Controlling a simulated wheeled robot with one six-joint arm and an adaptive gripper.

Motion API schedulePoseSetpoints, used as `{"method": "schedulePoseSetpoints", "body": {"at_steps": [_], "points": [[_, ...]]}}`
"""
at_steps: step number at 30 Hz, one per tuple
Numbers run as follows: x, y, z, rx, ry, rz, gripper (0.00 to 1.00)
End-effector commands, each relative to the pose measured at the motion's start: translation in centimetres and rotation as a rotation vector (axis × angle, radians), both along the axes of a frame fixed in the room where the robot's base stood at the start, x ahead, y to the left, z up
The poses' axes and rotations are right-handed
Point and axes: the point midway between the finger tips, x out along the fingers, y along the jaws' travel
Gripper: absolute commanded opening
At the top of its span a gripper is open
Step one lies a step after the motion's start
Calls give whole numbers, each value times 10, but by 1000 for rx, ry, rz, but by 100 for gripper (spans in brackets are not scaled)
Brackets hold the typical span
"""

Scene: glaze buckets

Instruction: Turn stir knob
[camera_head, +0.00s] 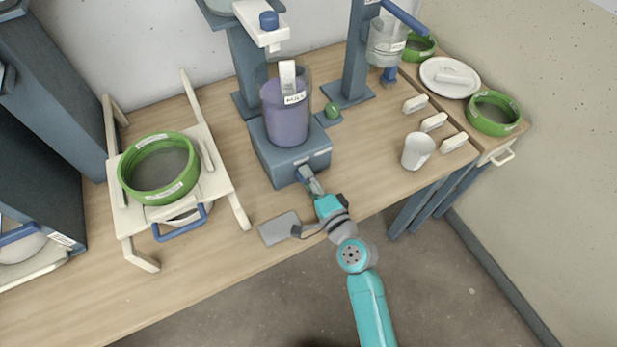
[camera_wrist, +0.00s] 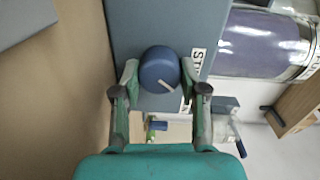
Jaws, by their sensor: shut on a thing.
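The stir knob (camera_wrist: 160,66) is a round blue dial with a pale pointer mark, on the front of the blue-grey mixer base (camera_head: 290,152). The pointer slants in the wrist view, toward the lower right. A label reading "STIR", partly hidden by a finger, is beside the knob. My gripper (camera_wrist: 159,78) has one finger on each side of the knob and is shut on it. In the head view my gripper (camera_head: 309,180) reaches the front of the base, and the knob is mostly hidden there. A clear jar (camera_head: 287,112) of purple liquid stands on the base, holding a white labelled piece.
A grey plate (camera_head: 280,229) lies left of my arm. A wooden frame with a green-rimmed sieve (camera_head: 160,168) stands at left. A small green button (camera_head: 332,111) is right of the base. A white cup (camera_head: 418,151) and several white blocks stand on the right.

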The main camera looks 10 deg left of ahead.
Motion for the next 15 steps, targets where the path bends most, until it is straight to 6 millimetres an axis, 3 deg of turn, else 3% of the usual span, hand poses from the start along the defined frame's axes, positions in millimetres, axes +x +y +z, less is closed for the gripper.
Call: {"method": "schedulePoseSetpoints", "body": {"at_steps": [11,12,14,15], "points": [[0,0,-1,-3,1,1,8],[0,0,-1,-3,1,1,52],[0,0,-1,-2,0,1,68],[0,0,-1,-2,0,1,68]]}}
